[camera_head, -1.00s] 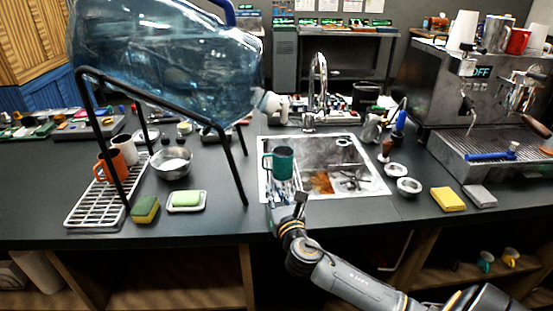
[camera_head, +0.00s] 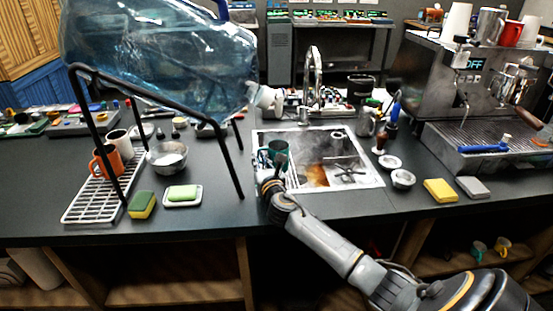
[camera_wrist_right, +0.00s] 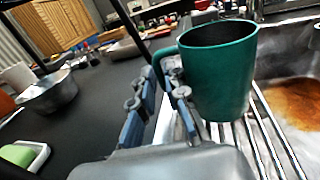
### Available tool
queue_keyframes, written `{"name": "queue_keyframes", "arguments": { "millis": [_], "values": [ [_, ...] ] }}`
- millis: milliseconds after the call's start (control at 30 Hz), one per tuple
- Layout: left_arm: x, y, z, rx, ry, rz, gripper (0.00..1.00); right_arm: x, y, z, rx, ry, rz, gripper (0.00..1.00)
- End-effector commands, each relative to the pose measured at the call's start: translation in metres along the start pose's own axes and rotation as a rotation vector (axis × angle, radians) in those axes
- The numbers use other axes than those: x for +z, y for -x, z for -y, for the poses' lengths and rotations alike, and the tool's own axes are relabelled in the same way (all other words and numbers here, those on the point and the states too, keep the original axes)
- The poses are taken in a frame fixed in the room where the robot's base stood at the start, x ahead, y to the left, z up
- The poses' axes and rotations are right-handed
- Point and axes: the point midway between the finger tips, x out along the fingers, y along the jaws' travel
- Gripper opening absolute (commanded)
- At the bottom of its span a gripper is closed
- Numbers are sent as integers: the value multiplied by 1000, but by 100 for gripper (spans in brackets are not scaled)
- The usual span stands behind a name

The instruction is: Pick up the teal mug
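The teal mug (camera_head: 274,151) stands upright at the left side of the sink, and it fills the upper middle of the right wrist view (camera_wrist_right: 222,70). It rests on or just above a metal rack (camera_wrist_right: 272,135). Its handle (camera_wrist_right: 163,57) points left, towards my fingers. My right gripper (camera_head: 278,166) is at the mug and covers part of it in the head view. In the wrist view, its two fingers (camera_wrist_right: 160,75) are close together with the handle at their tips. I cannot tell whether they grip it. My left gripper is in no view.
A large blue water bottle (camera_head: 160,55) lies in a black stand (camera_head: 229,165) left of the sink (camera_head: 330,182). An orange mug (camera_head: 107,160), a metal bowl (camera_head: 166,158) and a sponge (camera_head: 142,205) are on the left. The espresso machine (camera_head: 470,90) is at right.

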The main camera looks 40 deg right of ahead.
Motion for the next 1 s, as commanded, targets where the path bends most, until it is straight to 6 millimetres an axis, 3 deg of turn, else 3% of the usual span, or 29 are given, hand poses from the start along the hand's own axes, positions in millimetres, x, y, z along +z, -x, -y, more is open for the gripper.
{"name": "queue_keyframes", "arguments": {
  "millis": [200, 433, 500, 1000],
  "values": [
    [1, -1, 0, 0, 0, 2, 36, 0, -20, 0, 0, 0, 0, 13],
    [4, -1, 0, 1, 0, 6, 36, 0, -20, 0, 0, 1, 0, 13],
    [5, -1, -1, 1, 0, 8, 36, 0, -20, 0, 0, 1, 0, 0],
    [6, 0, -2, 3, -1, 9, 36, 1, -20, 0, 0, 1, 2, 0]
  ]
}}
